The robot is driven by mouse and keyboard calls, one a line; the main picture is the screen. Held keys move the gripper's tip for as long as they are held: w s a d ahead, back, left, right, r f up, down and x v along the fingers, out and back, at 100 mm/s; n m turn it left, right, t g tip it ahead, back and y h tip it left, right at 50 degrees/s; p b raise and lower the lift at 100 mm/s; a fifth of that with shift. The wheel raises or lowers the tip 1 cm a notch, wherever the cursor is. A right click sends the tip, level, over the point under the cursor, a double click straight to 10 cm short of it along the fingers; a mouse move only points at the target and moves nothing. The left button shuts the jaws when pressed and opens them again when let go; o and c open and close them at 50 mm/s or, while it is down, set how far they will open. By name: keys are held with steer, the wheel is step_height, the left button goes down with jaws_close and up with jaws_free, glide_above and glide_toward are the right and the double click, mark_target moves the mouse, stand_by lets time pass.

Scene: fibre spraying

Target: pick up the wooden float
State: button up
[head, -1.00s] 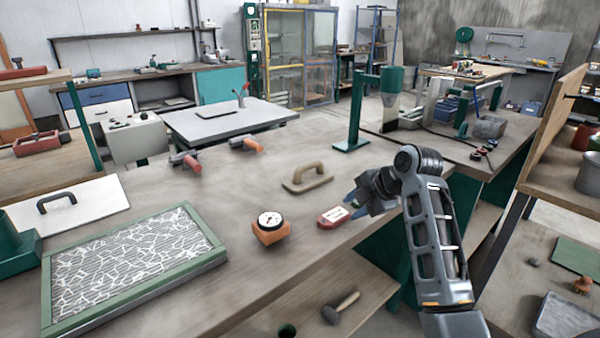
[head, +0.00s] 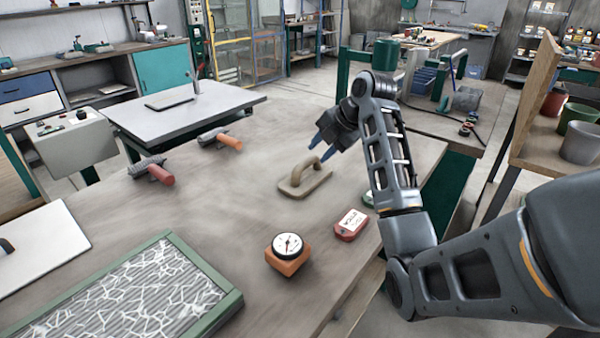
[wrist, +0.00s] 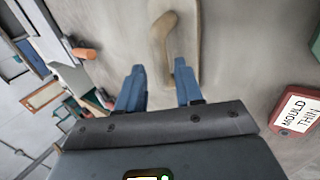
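The wooden float (head: 304,183) lies flat on the workbench in the head view, a tan board with a raised, arched handle on top. My gripper (head: 320,148) is just above and beyond its handle, with blue fingers angled down to the left. In the wrist view, the float (wrist: 185,60) lies ahead of the fingertips, its handle (wrist: 166,38) roughly in line with the gap. I cannot tell the height between the fingertips and the handle.
A red "MOULD THIN" box (head: 351,225) and an orange block with a dial (head: 287,252) stand near the bench's front edge. Two tools, one red-ended (head: 156,172) and one orange-ended (head: 222,140), lie left. A green-framed panel (head: 170,240) fills the near left. Bench around the float is clear.

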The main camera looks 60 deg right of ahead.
mark_target(313, 158)
steer(key=x, duration=0.4)
steer(key=p+x, duration=0.1)
steer(key=x, duration=0.1)
steer(key=shift+w+d+f, duration=0.15)
steer(key=shift+d+f, duration=0.05)
steer(key=shift+d, duration=0.15)
steer(key=shift+c, duration=0.3)
jaws_close()
